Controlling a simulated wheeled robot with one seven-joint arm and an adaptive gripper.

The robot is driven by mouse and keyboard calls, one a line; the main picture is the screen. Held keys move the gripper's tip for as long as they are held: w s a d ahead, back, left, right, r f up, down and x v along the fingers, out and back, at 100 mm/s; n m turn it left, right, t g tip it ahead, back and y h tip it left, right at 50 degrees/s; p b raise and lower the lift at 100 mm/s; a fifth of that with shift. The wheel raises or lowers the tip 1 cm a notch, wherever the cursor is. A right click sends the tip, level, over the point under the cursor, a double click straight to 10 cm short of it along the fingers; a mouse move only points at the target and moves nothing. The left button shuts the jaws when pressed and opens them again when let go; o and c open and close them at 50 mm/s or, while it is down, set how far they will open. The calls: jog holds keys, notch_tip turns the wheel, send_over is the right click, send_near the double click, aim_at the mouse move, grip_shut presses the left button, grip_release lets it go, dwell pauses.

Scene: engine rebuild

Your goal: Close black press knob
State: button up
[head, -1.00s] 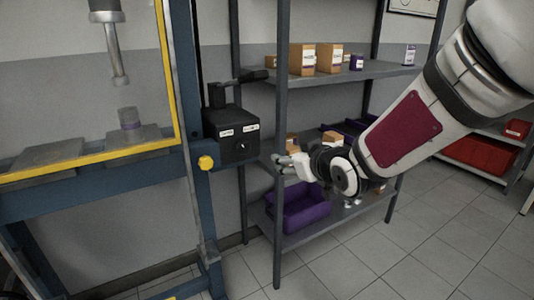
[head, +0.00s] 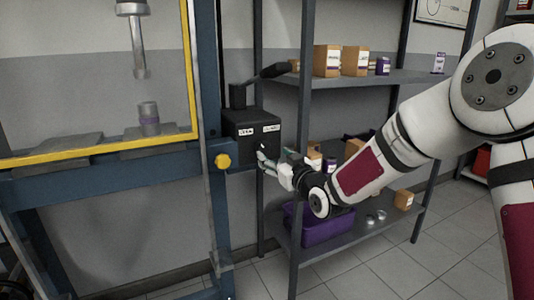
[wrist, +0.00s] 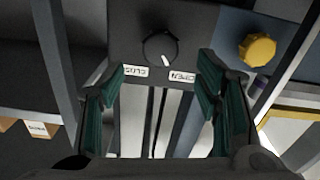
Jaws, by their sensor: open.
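The black press knob (wrist: 160,47) is a round dial with a white pointer mark, on the front of a black control box (head: 240,120). In the wrist view the mark points toward the OPEN label (wrist: 182,76), with the CLOSE label (wrist: 134,70) on the other side. My gripper (head: 266,162) is just in front of the box in the head view, partly covering the knob area. In the wrist view its green-padded fingers are spread wide on either side of the knob, apart from it and empty.
A yellow knob (head: 222,161) sits on the blue press frame (head: 130,178) beside the box. A black lever (head: 268,73) rises above the box. A grey shelf (head: 400,74) with cartons and a purple bin (head: 325,230) stands close behind my gripper.

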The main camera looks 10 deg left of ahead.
aim_at(264, 149)
jog(key=x, duration=0.6)
jog(key=shift+s+b, duration=0.1)
jog(key=shift+b, duration=0.25)
jog(key=c, duration=1.2)
